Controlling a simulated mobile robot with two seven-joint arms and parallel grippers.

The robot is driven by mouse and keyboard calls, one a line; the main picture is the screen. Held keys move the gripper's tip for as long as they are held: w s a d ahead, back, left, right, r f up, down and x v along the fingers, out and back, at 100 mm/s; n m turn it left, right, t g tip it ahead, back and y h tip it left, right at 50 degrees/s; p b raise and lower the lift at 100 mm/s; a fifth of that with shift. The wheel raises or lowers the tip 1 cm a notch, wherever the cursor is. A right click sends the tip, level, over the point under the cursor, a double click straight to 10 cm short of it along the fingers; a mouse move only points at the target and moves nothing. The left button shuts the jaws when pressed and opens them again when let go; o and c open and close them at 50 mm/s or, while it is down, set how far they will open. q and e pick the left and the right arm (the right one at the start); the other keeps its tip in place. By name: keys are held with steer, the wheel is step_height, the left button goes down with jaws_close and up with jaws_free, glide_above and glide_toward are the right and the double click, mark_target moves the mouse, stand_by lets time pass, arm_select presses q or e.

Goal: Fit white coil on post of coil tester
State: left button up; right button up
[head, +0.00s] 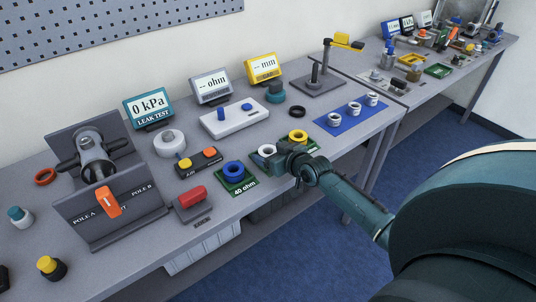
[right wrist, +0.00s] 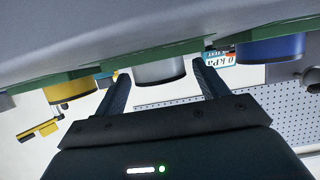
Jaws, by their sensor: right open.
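The white coil (head: 266,150) sits on the green mat between the blue coil (head: 233,170) and the yellow coil (head: 298,136). My right gripper (head: 281,157) is low at the table's front edge, right beside the white coil and partly covering its surroundings. In the right wrist view, the white coil (right wrist: 160,72) appears between the two open fingers (right wrist: 160,80); contact cannot be told. The coil tester looks to be the white box (head: 245,118) with an upright blue post (head: 221,114), in front of the ohm display (head: 212,86). My left gripper is not in view.
A two-button box (head: 199,162) and a red block (head: 192,197) stand left of the coils. A white ring-shaped part (head: 170,143) lies near the leak test display (head: 149,108). A blue mat (head: 352,118) with several small white parts is to the right.

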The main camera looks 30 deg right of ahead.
steer(key=shift+c, duration=0.2)
steer(key=c, duration=1.1)
steer(key=shift+r, duration=0.15)
